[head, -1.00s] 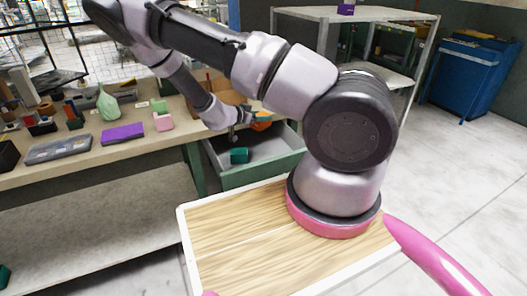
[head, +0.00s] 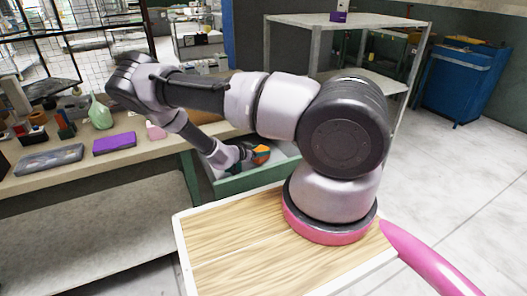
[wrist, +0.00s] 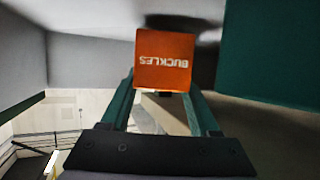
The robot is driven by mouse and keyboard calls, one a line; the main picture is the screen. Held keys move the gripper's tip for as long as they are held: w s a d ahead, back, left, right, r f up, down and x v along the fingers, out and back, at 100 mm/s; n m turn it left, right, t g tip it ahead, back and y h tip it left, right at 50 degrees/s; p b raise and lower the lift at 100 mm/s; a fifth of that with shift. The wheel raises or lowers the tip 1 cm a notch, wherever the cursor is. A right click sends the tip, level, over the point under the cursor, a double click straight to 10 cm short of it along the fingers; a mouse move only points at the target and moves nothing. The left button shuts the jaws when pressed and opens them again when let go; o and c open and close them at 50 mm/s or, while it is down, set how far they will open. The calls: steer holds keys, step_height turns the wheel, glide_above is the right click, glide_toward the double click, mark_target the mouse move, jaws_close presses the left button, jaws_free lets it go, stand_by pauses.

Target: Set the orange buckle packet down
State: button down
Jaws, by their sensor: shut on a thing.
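The orange buckle packet (wrist: 164,62) shows in the wrist view with the word BUCKLES upside down. It sits between the green fingers of my gripper (wrist: 163,88), which is shut on it. In the head view the packet (head: 262,151) and my gripper (head: 250,156) are low at the open drawer (head: 247,181), which has a green front and a grey inside. I cannot tell whether the packet touches the drawer floor.
A teal surface (wrist: 275,50) is close on the right in the wrist view. A purple packet (head: 115,143), a grey case (head: 50,160) and a green bottle (head: 100,112) stand on the workbench (head: 75,172). A metal rack (head: 317,50) stands behind my arm.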

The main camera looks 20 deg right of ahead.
steer(key=shift+x, duration=1.2)
steer(key=shift+f, duration=0.15)
steer(key=shift+c, duration=0.6)
jaws_free()
steer(key=shift+f, duration=0.1)
steer(key=shift+a, duration=0.15)
steer(key=v, duration=0.7)
steer(key=shift+s+a, duration=0.1)
